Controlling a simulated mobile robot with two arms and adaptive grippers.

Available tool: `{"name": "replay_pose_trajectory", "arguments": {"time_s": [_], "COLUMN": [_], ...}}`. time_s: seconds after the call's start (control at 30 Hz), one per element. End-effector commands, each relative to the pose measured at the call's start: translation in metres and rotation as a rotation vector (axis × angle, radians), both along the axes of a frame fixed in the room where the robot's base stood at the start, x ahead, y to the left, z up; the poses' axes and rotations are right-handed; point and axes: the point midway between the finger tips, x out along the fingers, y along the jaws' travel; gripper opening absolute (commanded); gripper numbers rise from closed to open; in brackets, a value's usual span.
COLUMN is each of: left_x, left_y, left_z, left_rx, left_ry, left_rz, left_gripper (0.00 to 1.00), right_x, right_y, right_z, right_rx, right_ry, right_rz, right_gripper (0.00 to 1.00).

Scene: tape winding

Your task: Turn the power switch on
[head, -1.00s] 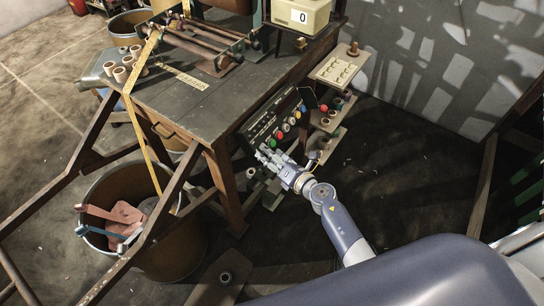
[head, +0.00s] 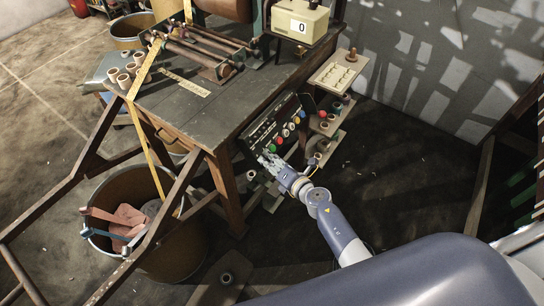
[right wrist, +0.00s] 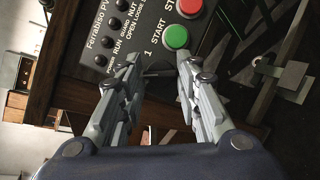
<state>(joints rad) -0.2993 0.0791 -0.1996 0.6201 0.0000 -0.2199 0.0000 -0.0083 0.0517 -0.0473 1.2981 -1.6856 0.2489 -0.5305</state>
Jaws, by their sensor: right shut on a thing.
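The dark control panel (head: 262,131) hangs at the right front side of the bench and carries coloured buttons. In the right wrist view the panel (right wrist: 150,25) shows a green button (right wrist: 176,37), a red button (right wrist: 189,7), several black knobs and printed labels including START. My right gripper (head: 265,158) is at the panel's lower edge; in the wrist view its fingertips (right wrist: 158,71) close around a small dark part, seemingly the power switch (right wrist: 157,72), just below the green button. The switch is mostly hidden between the fingers, so its setting cannot be told. My left gripper is out of view.
The bench (head: 195,112) with rollers and yellow tape stands behind and left of the panel. Shelves (head: 338,76) with small parts stand right of the panel. A large bin (head: 160,250) stands at lower left. The floor on the right is mostly clear.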

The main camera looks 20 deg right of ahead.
Motion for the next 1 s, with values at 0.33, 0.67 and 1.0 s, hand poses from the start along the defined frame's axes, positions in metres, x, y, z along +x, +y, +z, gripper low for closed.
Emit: {"name": "replay_pose_trajectory", "arguments": {"time_s": [0.33, 0.67, 1.0], "left_x": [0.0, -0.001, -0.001], "left_y": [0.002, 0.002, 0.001], "left_z": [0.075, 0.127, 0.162], "left_rx": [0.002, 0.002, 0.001], "left_ry": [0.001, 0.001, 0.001], "left_rz": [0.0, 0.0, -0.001], "left_gripper": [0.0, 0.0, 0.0], "right_x": [0.0, 0.002, 0.003], "right_y": [0.002, 0.002, 0.002], "right_z": [0.012, 0.012, 0.011], "right_rx": [0.21, 0.424, 0.616], "right_ry": [0.169, 0.335, 0.485], "right_rz": [-0.153, -0.312, -0.453], "right_gripper": [0.07, 0.07, 0.07]}}
